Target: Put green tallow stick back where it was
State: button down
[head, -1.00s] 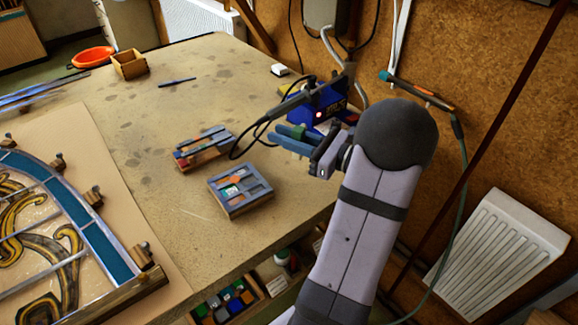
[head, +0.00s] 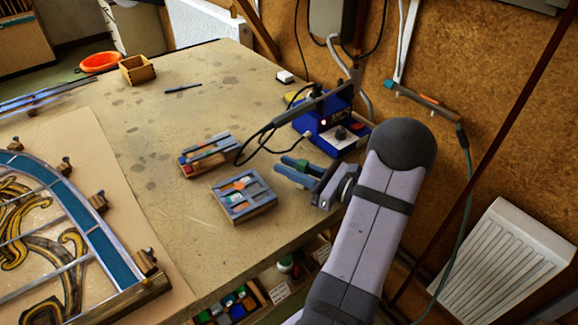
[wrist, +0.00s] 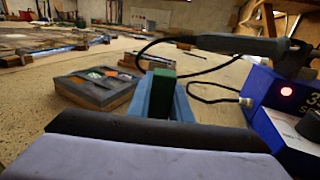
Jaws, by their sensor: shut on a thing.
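My gripper (head: 290,170) has blue fingers and is shut on the green tallow stick (wrist: 163,92), a dark green block between the fingertips in the wrist view. The box holds small orange and green pieces. Behind it lies a wooden rack (head: 207,172) with grey bars on top and a red piece at its near left end.
A blue soldering station (head: 345,138) with a lit red lamp stands behind the gripper; its black cable loops toward the rack. A leaded panel (head: 80,220) lies at left. Drawers of coloured blocks (head: 230,306) sit below the bench edge.

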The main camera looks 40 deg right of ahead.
jog(key=shift+f, duration=0.1)
jog(key=c, duration=1.6)
grip_release()
jog(key=b+v, duration=0.2)
jog(key=v, duration=1)
